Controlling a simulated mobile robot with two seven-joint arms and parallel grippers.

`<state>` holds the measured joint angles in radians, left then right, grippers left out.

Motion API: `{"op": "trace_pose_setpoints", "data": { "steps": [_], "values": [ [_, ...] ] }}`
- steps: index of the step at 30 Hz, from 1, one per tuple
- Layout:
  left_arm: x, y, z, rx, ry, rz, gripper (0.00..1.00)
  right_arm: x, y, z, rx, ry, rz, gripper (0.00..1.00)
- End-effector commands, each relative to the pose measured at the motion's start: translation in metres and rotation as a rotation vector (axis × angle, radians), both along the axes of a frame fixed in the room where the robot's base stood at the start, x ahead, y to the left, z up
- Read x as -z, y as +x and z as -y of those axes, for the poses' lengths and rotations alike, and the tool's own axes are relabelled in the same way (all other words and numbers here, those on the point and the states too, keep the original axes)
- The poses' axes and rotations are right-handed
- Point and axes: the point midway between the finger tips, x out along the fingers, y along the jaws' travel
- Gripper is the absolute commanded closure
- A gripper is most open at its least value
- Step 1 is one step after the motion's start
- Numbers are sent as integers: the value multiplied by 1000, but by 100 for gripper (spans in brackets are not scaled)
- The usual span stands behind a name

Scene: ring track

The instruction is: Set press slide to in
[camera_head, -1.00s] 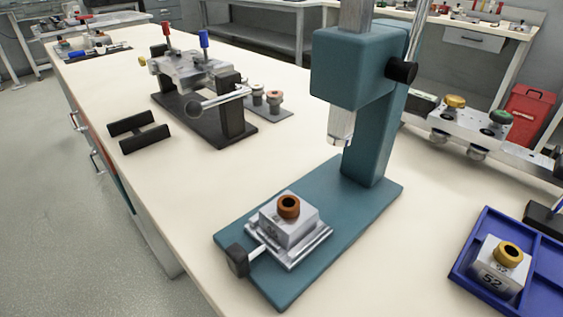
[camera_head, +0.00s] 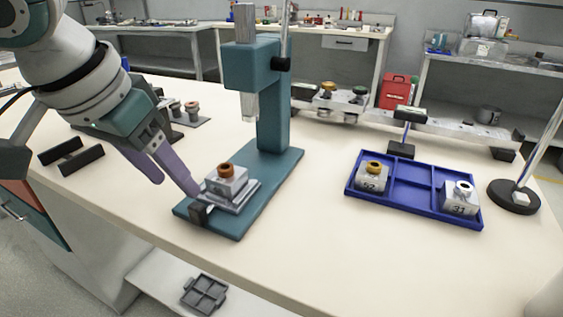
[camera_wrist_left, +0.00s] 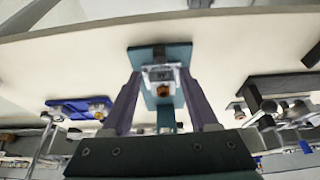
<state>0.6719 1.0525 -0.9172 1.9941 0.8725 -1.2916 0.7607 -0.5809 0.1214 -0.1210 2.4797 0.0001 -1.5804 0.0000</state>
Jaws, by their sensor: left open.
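The teal press (camera_head: 272,115) stands on the bench, its ram (camera_head: 249,105) raised above its base. The metal press slide (camera_head: 238,202) sits at the front end of the base, out in front of the ram, with its black handle (camera_head: 201,216) at the near edge. It carries a grey block (camera_head: 226,187) with an orange-brown ring (camera_head: 226,170) on top. My left gripper (camera_head: 177,188) is open and empty, just left of the slide. In the left wrist view, the slide (camera_wrist_left: 163,72) shows between the open fingers (camera_wrist_left: 161,80). My right gripper is out of view.
A blue tray (camera_head: 408,197) to the right holds a yellow-ringed block (camera_head: 372,177) and another block (camera_head: 461,198). A round-based stand (camera_head: 514,197) is beside it. The bench in front of the tray is clear.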

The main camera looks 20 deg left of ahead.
Motion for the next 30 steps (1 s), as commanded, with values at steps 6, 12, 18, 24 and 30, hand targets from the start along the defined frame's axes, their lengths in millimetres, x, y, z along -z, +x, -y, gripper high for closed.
{"op": "trace_pose_setpoints", "data": {
  "steps": [6, 12, 18, 24, 30],
  "values": [
    [44, 16, 2, 2, 0, -2, 40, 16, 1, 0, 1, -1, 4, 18],
    [71, 28, 3, 5, 1, 0, 40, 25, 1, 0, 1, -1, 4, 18],
    [80, 32, 4, 6, 2, 1, 40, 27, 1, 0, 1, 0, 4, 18],
    [80, 32, 4, 6, 3, 1, 40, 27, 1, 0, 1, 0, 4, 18],
    [79, 32, 3, 6, 2, 1, 60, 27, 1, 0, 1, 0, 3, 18]
  ]
}}
